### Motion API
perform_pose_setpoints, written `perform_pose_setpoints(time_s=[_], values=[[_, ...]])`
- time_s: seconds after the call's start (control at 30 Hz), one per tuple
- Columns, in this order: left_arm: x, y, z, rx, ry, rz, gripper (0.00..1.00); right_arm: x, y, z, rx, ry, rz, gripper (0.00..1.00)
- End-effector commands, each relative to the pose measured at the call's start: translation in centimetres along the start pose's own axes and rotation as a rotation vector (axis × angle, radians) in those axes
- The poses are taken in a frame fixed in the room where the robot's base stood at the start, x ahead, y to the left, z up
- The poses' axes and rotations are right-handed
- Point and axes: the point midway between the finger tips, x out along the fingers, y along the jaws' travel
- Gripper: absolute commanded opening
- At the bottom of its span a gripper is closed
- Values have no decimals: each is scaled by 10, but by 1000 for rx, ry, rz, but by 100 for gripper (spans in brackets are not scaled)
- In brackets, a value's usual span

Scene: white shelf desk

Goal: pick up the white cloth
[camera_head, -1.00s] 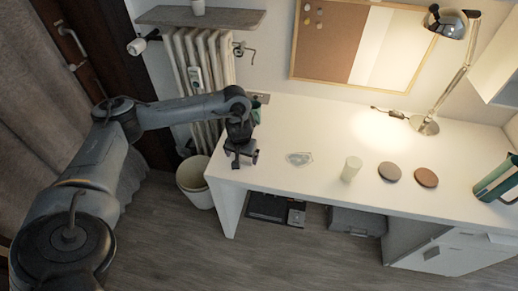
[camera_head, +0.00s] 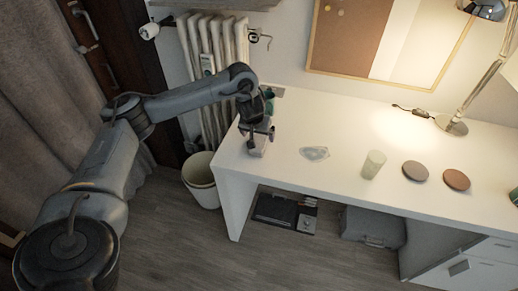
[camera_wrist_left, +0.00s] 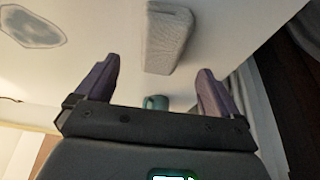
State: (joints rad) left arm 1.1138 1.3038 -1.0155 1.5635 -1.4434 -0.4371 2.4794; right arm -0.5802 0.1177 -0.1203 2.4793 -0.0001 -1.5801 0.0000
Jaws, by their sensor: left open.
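The white cloth (camera_wrist_left: 168,38) is a folded, pale block on the desk in the left wrist view. It lies beyond the fingertips and between them from side to side. In the head view, the cloth (camera_head: 257,149) shows partly below my left gripper (camera_head: 260,130), near the desk's left end; the gripper hides some of it. In the wrist view, my left gripper (camera_wrist_left: 156,72) has its two fingers wide apart with nothing between them. The gap in height to the cloth is hard to judge. My right gripper is not in view.
A green mug (camera_head: 269,100) stands behind the gripper. A bin (camera_head: 200,177) stands on the floor at the left.

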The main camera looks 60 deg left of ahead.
Motion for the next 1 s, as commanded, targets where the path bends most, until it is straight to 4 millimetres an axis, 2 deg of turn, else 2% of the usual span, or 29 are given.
perform_pose_setpoints(time_s=[0.17,0.33,0.5,0.8,0.87,1.0], values=[[13,-1,2,-1,0,0,96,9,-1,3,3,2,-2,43],[36,-2,6,-2,0,1,96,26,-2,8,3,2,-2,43],[51,-3,6,-2,-1,0,96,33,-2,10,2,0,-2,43],[53,-3,5,-2,0,0,96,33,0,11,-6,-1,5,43],[53,-3,5,-1,0,0,90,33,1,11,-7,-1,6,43],[53,-3,5,-1,0,0,68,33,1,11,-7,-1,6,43]])
